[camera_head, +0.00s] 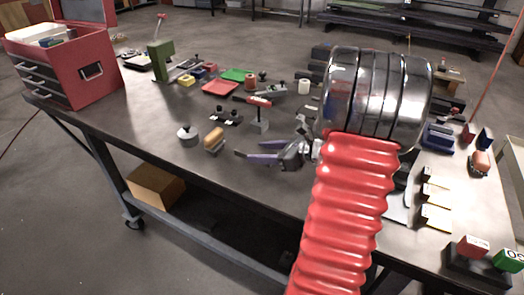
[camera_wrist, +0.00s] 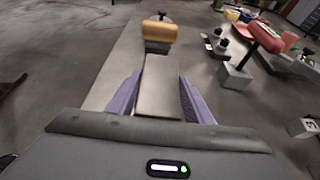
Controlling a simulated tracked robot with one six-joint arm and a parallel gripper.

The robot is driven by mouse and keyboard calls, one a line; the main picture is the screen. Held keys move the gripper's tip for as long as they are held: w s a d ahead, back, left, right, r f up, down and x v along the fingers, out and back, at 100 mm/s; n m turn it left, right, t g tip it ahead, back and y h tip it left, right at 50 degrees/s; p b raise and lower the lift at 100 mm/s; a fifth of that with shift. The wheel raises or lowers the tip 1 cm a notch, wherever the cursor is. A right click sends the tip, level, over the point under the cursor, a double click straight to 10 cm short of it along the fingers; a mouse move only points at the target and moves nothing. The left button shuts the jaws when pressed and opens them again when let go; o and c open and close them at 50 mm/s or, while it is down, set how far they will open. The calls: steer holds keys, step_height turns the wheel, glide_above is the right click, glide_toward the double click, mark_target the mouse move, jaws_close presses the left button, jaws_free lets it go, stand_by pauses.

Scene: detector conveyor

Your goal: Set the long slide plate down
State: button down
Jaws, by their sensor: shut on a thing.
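The long slide plate (camera_wrist: 161,85) shows in the wrist view as a flat grey strip between my two purple fingers. My gripper (camera_wrist: 160,90) is shut on it, one finger along each side. Its near end is hidden behind my gripper body. In the head view my gripper (camera_head: 251,149) is over the front middle part of the dark workbench (camera_head: 150,125), fingers pointing left. The plate cannot be made out against the bench there, and I cannot tell whether it touches the top.
A tan-topped block (camera_head: 213,140) lies just beyond my fingertips, beside a round grey knobbed piece (camera_head: 187,135). A stand with a red top (camera_head: 259,115) is behind. A red toolbox (camera_head: 65,65) is at far left. Bench top at left front is clear.

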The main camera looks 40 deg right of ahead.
mark_target(262, 167)
steer(key=shift+f, duration=1.8)
steer(key=c, duration=0.9)
jaws_free()
steer(key=shift+f, duration=0.15)
steer(key=v, duration=1.2)
